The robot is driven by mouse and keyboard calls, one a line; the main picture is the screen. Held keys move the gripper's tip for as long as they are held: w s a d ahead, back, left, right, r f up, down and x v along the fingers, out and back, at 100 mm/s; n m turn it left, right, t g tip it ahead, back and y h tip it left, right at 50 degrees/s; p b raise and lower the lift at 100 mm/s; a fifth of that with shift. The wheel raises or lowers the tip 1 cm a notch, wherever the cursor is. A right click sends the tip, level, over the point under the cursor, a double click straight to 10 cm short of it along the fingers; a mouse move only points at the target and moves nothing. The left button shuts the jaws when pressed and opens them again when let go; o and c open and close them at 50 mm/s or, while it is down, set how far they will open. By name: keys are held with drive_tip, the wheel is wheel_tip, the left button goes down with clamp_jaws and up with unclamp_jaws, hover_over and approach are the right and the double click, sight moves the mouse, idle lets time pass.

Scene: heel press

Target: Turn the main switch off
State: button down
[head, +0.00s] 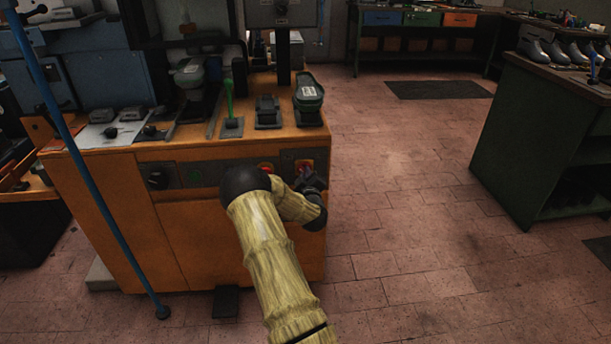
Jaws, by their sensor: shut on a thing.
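The heel press (235,235) is an orange machine cabinet on the left. The main switch (304,164) shows as a small orange-yellow plate at the right end of the front control panel, just above my gripper. My gripper (308,178) is dark and sits right at the switch, at the end of my wood-patterned arm. It is shut on the switch's knob, which is mostly hidden behind the fingers. I cannot tell which way the knob points.
A green lever (230,98) stands on the machine's top. A blue pole (95,175) slants at the left. The tiled floor (400,230) is clear toward the green bench (540,140).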

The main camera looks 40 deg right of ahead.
drive_tip(key=c, duration=1.5)
unclamp_jaws()
drive_tip(key=shift+o, duration=0.2)
drive_tip(key=p+v, duration=0.1)
drive_tip(key=v, duration=1.6)
drive_tip(key=shift+s, duration=0.2)
drive_tip(key=shift+w+a, duration=0.1)
